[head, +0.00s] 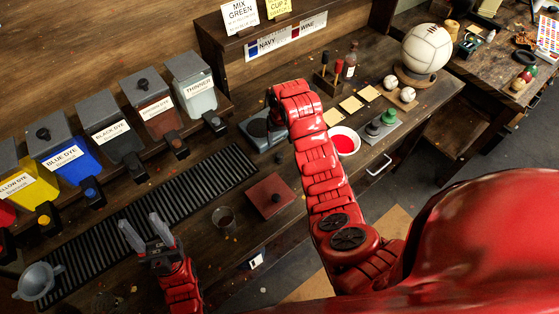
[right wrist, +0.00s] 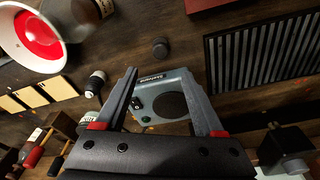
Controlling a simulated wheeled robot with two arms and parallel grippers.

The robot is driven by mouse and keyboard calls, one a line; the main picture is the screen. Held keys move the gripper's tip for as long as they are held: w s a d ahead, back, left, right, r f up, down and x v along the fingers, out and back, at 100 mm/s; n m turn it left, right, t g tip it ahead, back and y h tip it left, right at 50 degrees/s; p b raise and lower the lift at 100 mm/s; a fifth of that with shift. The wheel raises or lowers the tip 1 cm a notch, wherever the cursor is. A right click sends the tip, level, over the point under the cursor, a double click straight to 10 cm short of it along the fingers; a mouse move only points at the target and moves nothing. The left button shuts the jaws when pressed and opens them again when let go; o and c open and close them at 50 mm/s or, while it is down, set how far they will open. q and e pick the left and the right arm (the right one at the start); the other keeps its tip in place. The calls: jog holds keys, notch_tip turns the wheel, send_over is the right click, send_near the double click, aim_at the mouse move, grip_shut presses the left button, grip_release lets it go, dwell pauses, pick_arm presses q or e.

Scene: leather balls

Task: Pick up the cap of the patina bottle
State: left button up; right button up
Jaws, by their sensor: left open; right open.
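A small dark round piece that looks like a cap (right wrist: 160,47) lies on the bench in the right wrist view, beyond my fingertips. A brown glass bottle with a pale label (right wrist: 88,12) is cut by the top edge; its wording is unreadable, so I cannot tell if it is the patina bottle. My right gripper (right wrist: 160,76) is open and empty, above a grey scale (right wrist: 172,84). My left gripper (head: 144,228) is open and empty over the bench near the slatted black mat.
A white bowl with red liquid (head: 345,141) is right of my right arm. A small black-and-white bottle (right wrist: 95,83) stands beside the scale. A dark red square (head: 268,197), a glass cup (head: 223,217) and dye bins (head: 110,135) are left of my right arm.

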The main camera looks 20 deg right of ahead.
jog(key=b, duration=0.2)
send_over(280, 155)
notch_tip(280, 155, down, 5)
jog(key=shift+s+a+f, duration=0.15)
jog(key=shift+f, duration=0.35)
jog(key=f+b, duration=0.2)
jog(key=f, duration=0.3)
jog(key=shift+w+f, duration=0.1)
jog(key=shift+w, duration=0.2)
grip_shut()
